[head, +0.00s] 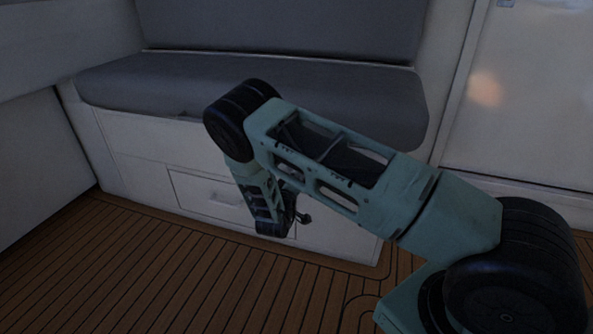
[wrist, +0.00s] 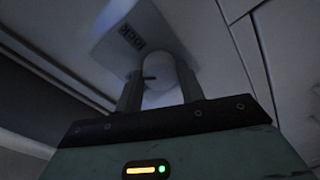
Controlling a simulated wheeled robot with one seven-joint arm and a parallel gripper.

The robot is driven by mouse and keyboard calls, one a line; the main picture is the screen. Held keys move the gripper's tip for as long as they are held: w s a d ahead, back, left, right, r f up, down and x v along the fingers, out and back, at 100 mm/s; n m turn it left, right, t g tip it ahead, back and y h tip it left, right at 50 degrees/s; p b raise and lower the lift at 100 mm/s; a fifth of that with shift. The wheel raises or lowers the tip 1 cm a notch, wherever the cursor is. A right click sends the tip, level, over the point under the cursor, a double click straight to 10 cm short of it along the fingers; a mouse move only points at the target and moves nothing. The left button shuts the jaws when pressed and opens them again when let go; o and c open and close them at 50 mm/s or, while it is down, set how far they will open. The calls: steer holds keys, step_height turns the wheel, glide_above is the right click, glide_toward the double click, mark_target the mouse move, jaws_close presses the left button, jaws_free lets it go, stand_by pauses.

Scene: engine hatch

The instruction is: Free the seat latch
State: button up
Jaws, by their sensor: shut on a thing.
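The seat latch (wrist: 163,78) shows in the wrist view as a pale rounded knob on a light plate (wrist: 120,30) with dark lettering that looks like "LOCK", seen turned over. My gripper (wrist: 159,78) has one finger on each side of the knob and is shut on it. My arm and gripper hide the latch there. The way the knob is turned is hard to judge in the dim light.
The grey seat cushion (head: 250,95) lies above the white seat base (head: 150,143). A drawer front (head: 205,198) with a pull is left of my gripper. The wooden floor (head: 180,270) in front is clear. A pale door or panel (head: 530,100) stands at the right.

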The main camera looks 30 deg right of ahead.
steer(key=n+p, duration=0.2)
steer(key=n, duration=0.1)
steer(key=shift+c, duration=0.2)
steer(key=shift+o, duration=0.2)
steer(key=shift+n+g+p, duration=0.3)
steer(key=shift+n+p, duration=0.15)
steer(key=shift+n, duration=1.55)
steer(key=shift+f, duration=0.1)
steer(key=o, duration=1)
steer(key=shift+c, duration=0.2)
steer(key=shift+a, duration=0.15)
steer(key=f+p+v, duration=0.1)
steer(key=p+v, duration=0.3)
steer(key=v, duration=1.3)
steer(key=shift+a+r, duration=0.2)
steer(key=shift+r, duration=0.15)
